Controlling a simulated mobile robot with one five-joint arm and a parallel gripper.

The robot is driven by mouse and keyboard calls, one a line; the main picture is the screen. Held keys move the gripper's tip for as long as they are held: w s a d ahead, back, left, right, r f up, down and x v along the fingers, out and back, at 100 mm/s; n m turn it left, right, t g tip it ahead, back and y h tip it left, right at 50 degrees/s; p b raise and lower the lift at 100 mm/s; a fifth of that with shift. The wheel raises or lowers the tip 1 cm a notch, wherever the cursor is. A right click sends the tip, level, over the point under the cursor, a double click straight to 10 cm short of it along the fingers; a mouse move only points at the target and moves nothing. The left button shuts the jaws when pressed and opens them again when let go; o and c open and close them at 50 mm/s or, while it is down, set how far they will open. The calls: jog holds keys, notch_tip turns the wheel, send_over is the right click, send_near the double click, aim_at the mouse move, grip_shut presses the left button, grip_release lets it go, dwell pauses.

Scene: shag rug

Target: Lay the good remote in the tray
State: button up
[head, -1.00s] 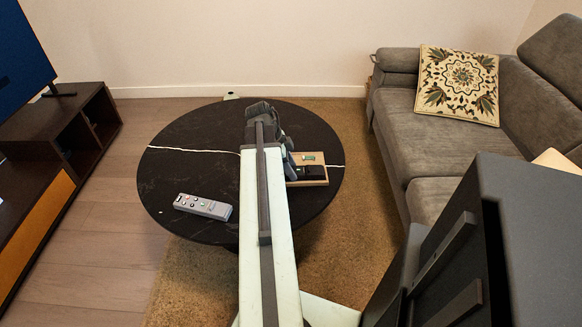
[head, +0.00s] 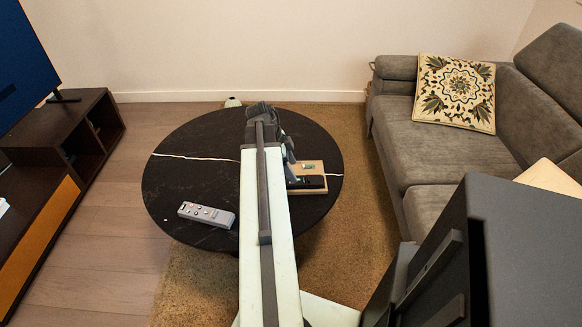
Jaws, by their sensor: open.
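A grey remote (head: 206,214) with pale buttons and one red one lies on the left front of the round black table (head: 185,180). A small light-wood tray (head: 317,167) is on the table's right side, partly hidden by my arm. A dark object lies across it, with a small green item behind; I cannot tell whether the dark object is a remote. My gripper (head: 289,155) is at the arm's far end, beside the tray's left side. It is open, its jaws mostly hidden behind my arm, well right of the grey remote.
A grey sofa (head: 430,150) with a patterned cushion (head: 455,92) stands at the right. A dark TV stand (head: 50,190) with a TV (head: 25,65) is at the left.

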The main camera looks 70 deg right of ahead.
notch_tip(320, 180, up, 4)
jog(key=shift+f+p, duration=0.15)
jog(key=shift+p, duration=0.9)
